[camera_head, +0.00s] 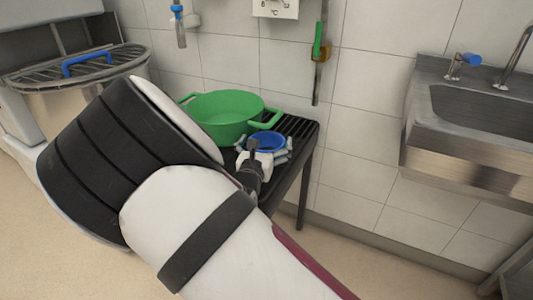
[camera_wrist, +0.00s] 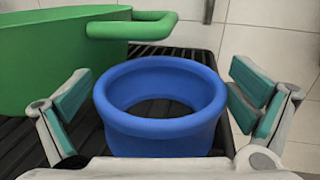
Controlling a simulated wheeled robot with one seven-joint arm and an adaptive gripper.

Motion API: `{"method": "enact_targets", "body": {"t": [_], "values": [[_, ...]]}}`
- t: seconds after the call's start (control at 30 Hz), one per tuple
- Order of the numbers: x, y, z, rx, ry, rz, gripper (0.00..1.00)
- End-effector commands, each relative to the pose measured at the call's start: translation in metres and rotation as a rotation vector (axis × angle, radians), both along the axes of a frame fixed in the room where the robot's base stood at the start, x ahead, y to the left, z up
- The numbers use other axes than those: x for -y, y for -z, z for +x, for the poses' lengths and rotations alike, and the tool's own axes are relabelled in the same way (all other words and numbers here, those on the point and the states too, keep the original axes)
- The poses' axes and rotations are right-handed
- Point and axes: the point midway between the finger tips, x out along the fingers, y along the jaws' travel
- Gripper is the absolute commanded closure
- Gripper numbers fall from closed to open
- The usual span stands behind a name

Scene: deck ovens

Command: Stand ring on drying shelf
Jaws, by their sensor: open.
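A blue ring (camera_wrist: 161,128) stands on the black slatted drying shelf (camera_wrist: 25,137) with its round opening facing up. In the head view the blue ring (camera_head: 267,140) shows near the front right of the drying shelf (camera_head: 300,128), partly hidden by my gripper. My gripper (camera_wrist: 161,97) is open, with one finger on each side of the ring and a visible gap on both sides. In the head view my gripper (camera_head: 264,155) is low at the shelf, partly hidden behind my own arm.
A green pot (camera_head: 222,117) with side handles stands on the shelf just behind and left of the ring; its handle (camera_wrist: 132,25) reaches close above the ring in the wrist view. A steel sink (camera_head: 470,115) is at the right. A tiled wall (camera_head: 375,75) rises behind the shelf.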

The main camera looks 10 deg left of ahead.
Motion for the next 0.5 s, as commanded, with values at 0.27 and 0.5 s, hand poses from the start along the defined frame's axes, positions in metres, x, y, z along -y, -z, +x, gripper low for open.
{"method": "enact_targets", "body": {"t": [0.27, 0.5], "values": [[0.0007, -0.0005, 0.0045, -0.001, 0.0, 0.0, 0.0], [0.0005, -0.0005, 0.0043, -0.001, 0.0, 0.0, 0.42]]}}
